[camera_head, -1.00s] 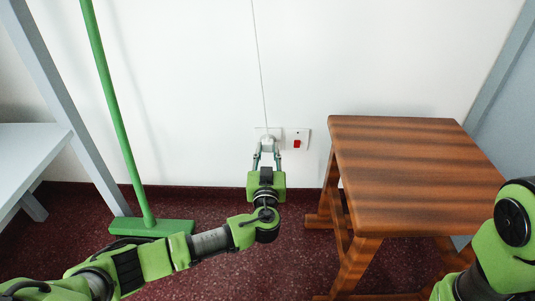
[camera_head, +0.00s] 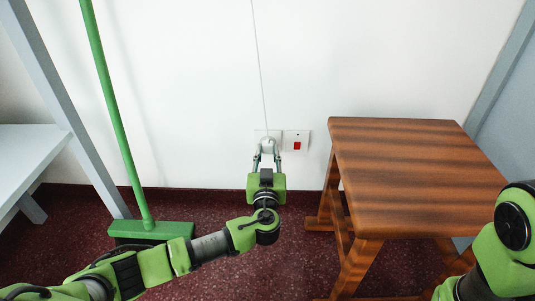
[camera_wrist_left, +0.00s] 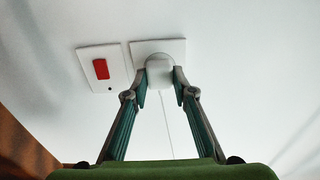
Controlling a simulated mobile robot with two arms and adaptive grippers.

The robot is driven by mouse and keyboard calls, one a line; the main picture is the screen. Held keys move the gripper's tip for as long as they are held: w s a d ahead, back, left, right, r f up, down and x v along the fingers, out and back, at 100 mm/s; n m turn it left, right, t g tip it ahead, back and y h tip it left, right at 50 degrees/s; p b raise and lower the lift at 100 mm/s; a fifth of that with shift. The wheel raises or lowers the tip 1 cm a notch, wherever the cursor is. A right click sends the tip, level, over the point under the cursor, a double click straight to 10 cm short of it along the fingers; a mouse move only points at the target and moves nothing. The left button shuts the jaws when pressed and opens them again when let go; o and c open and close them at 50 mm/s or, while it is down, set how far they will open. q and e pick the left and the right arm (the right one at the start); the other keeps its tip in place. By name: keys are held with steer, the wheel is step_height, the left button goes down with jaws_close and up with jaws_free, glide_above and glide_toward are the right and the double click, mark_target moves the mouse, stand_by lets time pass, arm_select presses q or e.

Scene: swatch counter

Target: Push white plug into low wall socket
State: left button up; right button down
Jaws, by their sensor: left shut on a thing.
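The white plug (camera_head: 267,146) is at the low wall socket (camera_head: 275,133), and its thin white cord runs up the wall. In the left wrist view the plug (camera_wrist_left: 159,71) sits in front of the socket plate (camera_wrist_left: 178,46) and covers much of it. My left gripper (camera_head: 267,154) is shut on the plug, with one finger on each side. I cannot tell whether the plug is fully seated, since its pins are hidden. Of my right arm only a link shows at the right edge; its gripper is out of view.
A switch plate with a red rocker (camera_head: 297,146) is right beside the socket. A striped wooden stool (camera_head: 410,165) stands to the right. A green broom (camera_head: 118,120) leans at the left, near a grey bench (camera_head: 30,155). Dark red carpet (camera_head: 290,260) lies clear between broom and stool.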

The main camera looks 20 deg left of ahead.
arm_select(q)
steer(key=shift+b, duration=0.55)
stand_by(1.0)
steer(key=shift+w+a+b, duration=0.15)
steer(key=shift+w+b, duration=0.2)
steer(key=shift+w, duration=0.15)
stand_by(0.5)
steer(key=o, duration=1.1)
steer(key=shift+s, duration=0.35)
steer(key=v, duration=1.1)
steer(key=shift+s+r, duration=0.1)
